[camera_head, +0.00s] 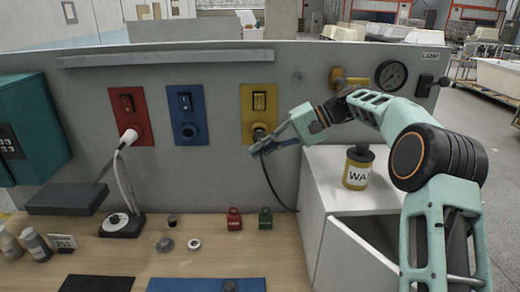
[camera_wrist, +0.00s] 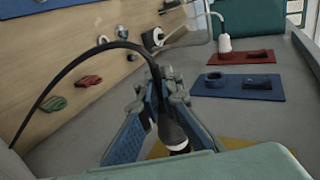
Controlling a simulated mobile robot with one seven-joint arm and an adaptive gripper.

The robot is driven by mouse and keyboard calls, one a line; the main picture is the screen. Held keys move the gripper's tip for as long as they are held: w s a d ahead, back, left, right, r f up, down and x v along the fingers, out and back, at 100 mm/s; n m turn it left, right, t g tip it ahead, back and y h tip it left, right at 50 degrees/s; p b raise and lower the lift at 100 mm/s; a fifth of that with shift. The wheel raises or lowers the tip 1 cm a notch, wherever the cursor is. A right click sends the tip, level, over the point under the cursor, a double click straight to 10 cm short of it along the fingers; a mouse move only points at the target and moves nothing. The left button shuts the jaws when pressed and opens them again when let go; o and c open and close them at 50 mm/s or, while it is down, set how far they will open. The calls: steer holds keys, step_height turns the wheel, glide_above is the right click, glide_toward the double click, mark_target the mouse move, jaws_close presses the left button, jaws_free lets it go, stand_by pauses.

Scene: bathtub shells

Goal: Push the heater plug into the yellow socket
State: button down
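The yellow socket panel (camera_head: 259,97) is on the grey upright wall, with a black switch above and a round outlet below. My gripper (camera_head: 262,143) reaches it from the right, at the outlet. In the wrist view my gripper (camera_wrist: 164,95) has its blue-grey fingers closed around the black heater plug (camera_wrist: 173,132). The plug's front end points at the yellow panel (camera_wrist: 222,144) and is at or very near the outlet. I cannot tell how far in it sits. Its black cable (camera_head: 272,183) hangs to the bench and arches left in the wrist view.
A red panel (camera_head: 125,101) has a white plug (camera_head: 129,137) in it; a blue panel (camera_head: 186,102) has an empty outlet. Red (camera_head: 234,219) and green (camera_head: 265,218) items lie on the wooden bench. A yellow-black canister (camera_head: 358,167) stands on the white cabinet (camera_head: 330,190) below my arm.

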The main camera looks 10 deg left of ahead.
steer(key=shift+w+a+r, duration=0.1)
steer(key=shift+w, duration=0.1)
steer(key=shift+w+p, duration=0.35)
steer(key=shift+p, duration=0.1)
steer(key=shift+w+a+p, duration=0.3)
steer(key=shift+w+p, duration=0.45)
steer(key=shift+w, duration=0.05)
steer(key=c, duration=2.1)
jaws_free()
steer(key=shift+v, duration=3.75)
